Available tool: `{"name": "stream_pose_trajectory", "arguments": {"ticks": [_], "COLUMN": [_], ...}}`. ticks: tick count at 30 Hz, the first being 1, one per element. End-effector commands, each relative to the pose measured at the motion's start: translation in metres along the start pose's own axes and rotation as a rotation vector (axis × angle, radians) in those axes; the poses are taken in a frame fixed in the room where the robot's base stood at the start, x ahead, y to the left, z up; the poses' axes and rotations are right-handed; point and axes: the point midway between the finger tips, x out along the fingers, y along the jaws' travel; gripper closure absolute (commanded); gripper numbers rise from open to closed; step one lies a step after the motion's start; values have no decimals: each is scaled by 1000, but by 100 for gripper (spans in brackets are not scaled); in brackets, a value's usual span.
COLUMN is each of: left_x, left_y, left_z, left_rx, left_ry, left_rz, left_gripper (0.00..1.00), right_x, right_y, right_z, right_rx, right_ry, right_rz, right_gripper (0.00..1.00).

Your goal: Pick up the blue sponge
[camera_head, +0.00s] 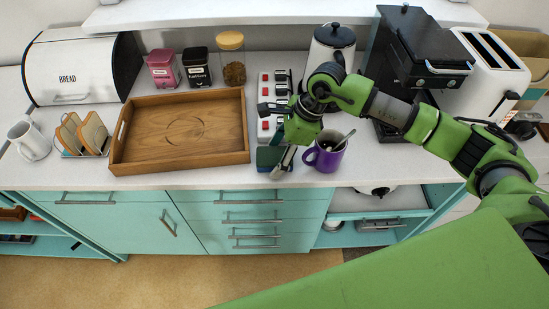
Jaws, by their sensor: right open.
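The blue sponge (267,156) is a small dark blue block with a greenish lower edge. It lies near the front edge of the white counter, right of the wooden tray. My right gripper (269,140) is open and empty, reaching in from the right over the counter. Its fingers are spread, one pointing left and one pointing down beside the sponge's right side. The lower finger partly covers the sponge, and I cannot tell whether it touches it. My left gripper is not in view.
A purple mug (325,157) with a spoon stands close right of the gripper. A wooden tray (180,164) lies left of the sponge. A power strip (265,90) with red switches lies behind.

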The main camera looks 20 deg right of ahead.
Motion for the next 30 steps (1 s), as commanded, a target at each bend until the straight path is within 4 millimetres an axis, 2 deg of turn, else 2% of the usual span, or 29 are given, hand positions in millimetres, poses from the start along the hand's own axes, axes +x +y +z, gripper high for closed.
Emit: {"name": "stream_pose_trajectory", "arguments": {"ticks": [1,5,6,17,24,26,29,30], "left_x": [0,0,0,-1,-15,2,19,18], "left_y": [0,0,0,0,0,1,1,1], "left_z": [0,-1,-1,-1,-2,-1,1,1], "left_rx": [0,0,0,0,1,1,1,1], "left_ry": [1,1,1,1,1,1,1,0], "left_rz": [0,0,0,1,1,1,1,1], "left_gripper": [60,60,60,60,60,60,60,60], "right_x": [0,0,0,0,-8,-11,-29,-39], "right_y": [0,0,0,0,0,-2,-2,7], "right_z": [0,0,0,0,3,5,12,18], "right_rx": [0,0,0,0,0,-3,-5,-8], "right_ry": [0,0,0,0,0,-3,-3,-2], "right_rz": [0,0,0,0,0,-5,-8,-5], "right_gripper": [35,60,63,63,63,63,63,63]}}
